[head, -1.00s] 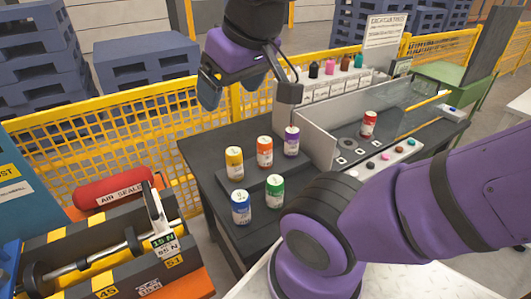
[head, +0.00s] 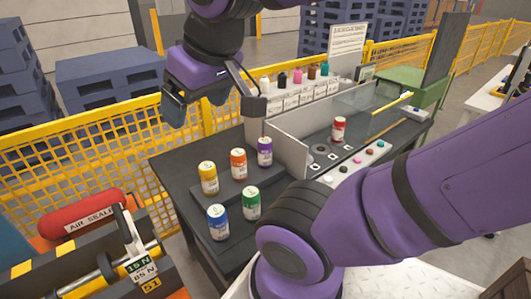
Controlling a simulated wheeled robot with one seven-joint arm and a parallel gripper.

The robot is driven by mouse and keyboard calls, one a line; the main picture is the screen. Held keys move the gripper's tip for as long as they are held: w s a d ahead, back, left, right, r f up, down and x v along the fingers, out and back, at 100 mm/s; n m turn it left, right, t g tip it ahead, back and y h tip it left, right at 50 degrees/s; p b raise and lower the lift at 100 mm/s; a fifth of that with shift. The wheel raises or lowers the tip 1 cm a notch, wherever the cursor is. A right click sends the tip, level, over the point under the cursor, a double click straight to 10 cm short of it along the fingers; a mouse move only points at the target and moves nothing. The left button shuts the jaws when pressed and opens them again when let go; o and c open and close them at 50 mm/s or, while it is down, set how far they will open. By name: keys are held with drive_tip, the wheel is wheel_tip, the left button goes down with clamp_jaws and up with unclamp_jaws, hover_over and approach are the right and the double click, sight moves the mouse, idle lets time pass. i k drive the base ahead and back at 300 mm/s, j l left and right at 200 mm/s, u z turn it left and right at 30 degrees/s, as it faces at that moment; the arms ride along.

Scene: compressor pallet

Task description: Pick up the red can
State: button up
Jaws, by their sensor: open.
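The red can (head: 338,130) stands upright on the dark table (head: 172,168), behind a low clear panel, on the right part of the tabletop. My gripper (head: 207,110) is open and empty, in the air above the table's far left side. It is well to the left of the red can and apart from it. My purple arm links cross the right and lower parts of the head view.
Yellow (head: 208,178), orange (head: 238,163), purple (head: 264,151), blue (head: 217,222) and green (head: 251,203) cans stand at the table's left. A light upright panel (head: 287,150) divides them from the red can. Small bottles (head: 297,76) line the back. A yellow fence (head: 90,160) runs behind.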

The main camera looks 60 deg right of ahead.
sight(340, 124)
drive_tip(key=k+l+z, duration=0.1)
drive_tip(key=z, duration=1.95)
drive_tip(key=i+l+u, duration=0.15)
drive_tip(key=l+u, duration=0.15)
drive_tip(key=l, duration=0.6)
drive_tip(key=l+u, duration=0.3)
drive_tip(key=l, duration=0.6)
drive_tip(key=i+l+u, duration=0.5)
drive_tip(key=i+l, duration=0.35)
